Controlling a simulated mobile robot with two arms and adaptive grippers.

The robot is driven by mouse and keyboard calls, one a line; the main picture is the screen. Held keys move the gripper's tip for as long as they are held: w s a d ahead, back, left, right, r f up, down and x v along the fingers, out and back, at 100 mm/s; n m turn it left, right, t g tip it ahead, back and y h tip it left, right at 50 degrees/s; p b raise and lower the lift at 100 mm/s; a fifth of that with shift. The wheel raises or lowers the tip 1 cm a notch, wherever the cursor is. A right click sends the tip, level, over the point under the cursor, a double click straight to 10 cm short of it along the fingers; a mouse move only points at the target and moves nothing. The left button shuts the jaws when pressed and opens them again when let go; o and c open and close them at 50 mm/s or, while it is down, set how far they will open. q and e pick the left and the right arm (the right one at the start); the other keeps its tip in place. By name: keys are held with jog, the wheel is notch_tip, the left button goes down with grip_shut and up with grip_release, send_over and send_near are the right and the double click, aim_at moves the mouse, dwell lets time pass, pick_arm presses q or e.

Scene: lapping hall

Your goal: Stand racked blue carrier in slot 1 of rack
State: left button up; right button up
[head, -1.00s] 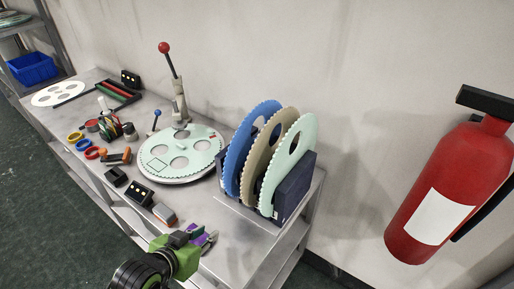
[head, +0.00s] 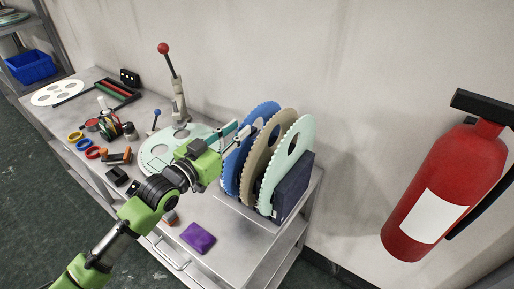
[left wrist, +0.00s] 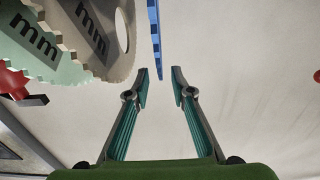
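The blue carrier (head: 231,176), a toothed disc, stands upright in the dark rack (head: 293,184), leftmost of three discs. A tan carrier (head: 262,150) and a pale mint carrier (head: 287,160) stand to its right. My left gripper (head: 239,136) is at the upper left part of the blue carrier, its fingers apart. In the left wrist view the gripper (left wrist: 160,75) is open, with the blue carrier's thin edge (left wrist: 156,40) lined up between the fingertips; contact cannot be told. Slot labels are not readable. My right gripper is not in view.
A lapping plate (head: 157,152) with a red-knobbed lever (head: 171,75) behind it lies left of the rack. A purple object (head: 198,238) lies near the bench's front edge. Small tools clutter the left part. A red fire extinguisher (head: 440,190) hangs at the right.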

aim_at(249, 122)
pick_arm(q)
jog(key=shift+w+d, duration=0.3)
jog(key=shift+w, duration=0.15)
jog(key=shift+w+d+p, duration=0.15)
jog(key=shift+w+p, duration=0.1)
jog(key=shift+p, duration=0.1)
jog(key=shift+f+p+x, duration=0.2)
jog(key=shift+p+x, duration=0.2)
jog(key=shift+x, duration=0.75)
jog(key=shift+f+p+x, duration=0.2)
jog(key=shift+p+x, duration=0.15)
jog(key=shift+x, duration=0.75)
jog(key=shift+c, duration=0.3)
grip_shut()
jog(key=shift+r, duration=0.2)
